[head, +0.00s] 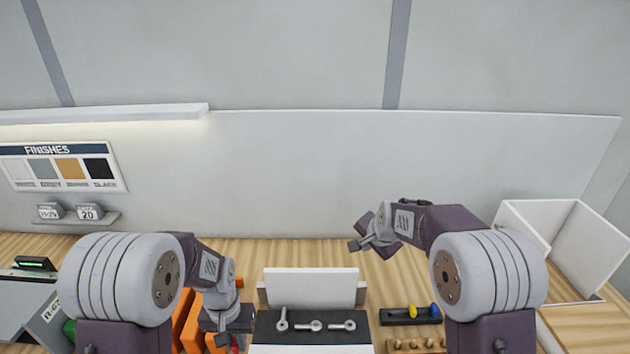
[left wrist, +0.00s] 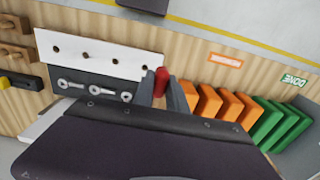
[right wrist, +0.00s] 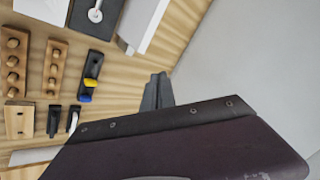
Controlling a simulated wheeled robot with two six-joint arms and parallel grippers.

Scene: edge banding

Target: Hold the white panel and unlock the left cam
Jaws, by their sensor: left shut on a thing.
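The white panel (head: 310,286) stands upright behind a dark base with three silver cams; several holes show along it in the left wrist view (left wrist: 95,50). The left cam (head: 283,319) has its lever pointing away toward the panel. The middle cam (head: 315,325) and right cam (head: 343,325) lie sideways. My left gripper (left wrist: 164,90) is shut on a small red piece (left wrist: 162,80), beside the panel's left end and apart from the cams. My right gripper (right wrist: 157,92) looks shut and empty; in the head view (head: 364,240) it is raised behind and right of the panel.
Orange blocks (left wrist: 210,103) and green blocks (left wrist: 272,125) stand left of the base. A dark tray with yellow and blue pieces (head: 411,313) and wooden peg racks (right wrist: 54,68) are to its right. White boards (head: 570,240) stand at the far right. The table behind the panel is clear.

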